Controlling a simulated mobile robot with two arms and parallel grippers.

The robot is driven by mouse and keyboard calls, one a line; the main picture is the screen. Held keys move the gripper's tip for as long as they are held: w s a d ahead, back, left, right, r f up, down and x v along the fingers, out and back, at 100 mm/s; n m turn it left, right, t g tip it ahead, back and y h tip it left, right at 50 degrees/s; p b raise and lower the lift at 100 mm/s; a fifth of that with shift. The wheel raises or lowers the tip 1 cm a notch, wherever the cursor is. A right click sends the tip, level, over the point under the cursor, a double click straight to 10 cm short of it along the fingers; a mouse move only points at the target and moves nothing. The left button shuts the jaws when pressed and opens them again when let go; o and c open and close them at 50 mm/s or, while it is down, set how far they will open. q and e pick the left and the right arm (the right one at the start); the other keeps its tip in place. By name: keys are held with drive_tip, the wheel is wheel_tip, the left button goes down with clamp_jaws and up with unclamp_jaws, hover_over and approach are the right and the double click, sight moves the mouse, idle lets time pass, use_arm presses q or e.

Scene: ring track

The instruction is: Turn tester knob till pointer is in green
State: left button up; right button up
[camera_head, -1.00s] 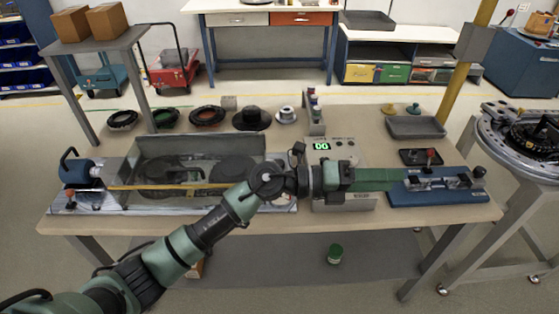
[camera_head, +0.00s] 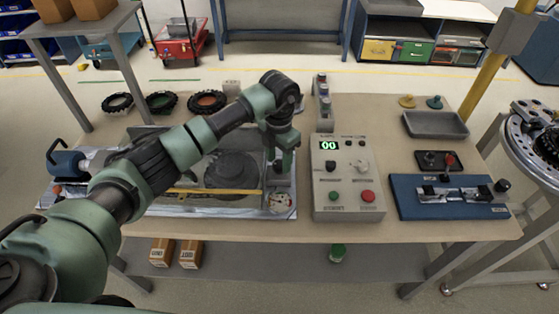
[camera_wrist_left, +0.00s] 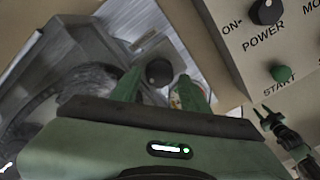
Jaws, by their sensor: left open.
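My left gripper (camera_head: 283,166) points down over the right end of the clear-walled tester (camera_head: 234,207). In the left wrist view its two green fingers (camera_wrist_left: 158,88) are apart. A round dark knob (camera_wrist_left: 158,72) shows between and beyond the fingertips; I cannot tell whether they touch it. In the head view the gripper and arm hide the knob. The round white gauge (camera_head: 280,202) sits just in front of the gripper, with some red on its face. Its pointer is too small to read. In the left wrist view a finger covers most of the gauge.
A grey control box (camera_head: 345,205) with a green "00" display, a green button and a red button stands right of the gripper. A blue fixture (camera_head: 450,208) lies farther right. Black rings (camera_head: 162,102) lie behind the tester. The bench front edge is clear.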

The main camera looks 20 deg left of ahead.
sight(279, 164)
use_arm(q)
drive_tip(key=shift+w+f, duration=0.25)
drive_tip(key=shift+f, duration=0.9)
drive_tip(key=shift+s+f, duration=0.1)
drive_tip(key=shift+f, duration=0.1)
use_arm(e)
drive_tip(key=w, duration=0.5)
use_arm(q)
drive_tip(key=c, duration=1)
drive_tip(key=shift+f+m+b, duration=0.1)
drive_tip(key=shift+m+b, duration=0.6)
drive_tip(key=shift+b, duration=0.05)
drive_tip(key=m+b, duration=0.6)
drive_tip(key=shift+m+b, duration=1.5)
drive_tip(key=shift+m, duration=0.1)
use_arm(e)
wheel_tip(279, 164, down, 10)
drive_tip(key=s, duration=0.2)
use_arm(q)
drive_tip(key=shift+r, duration=0.25)
use_arm(e)
drive_tip(key=shift+a+f, duration=0.1)
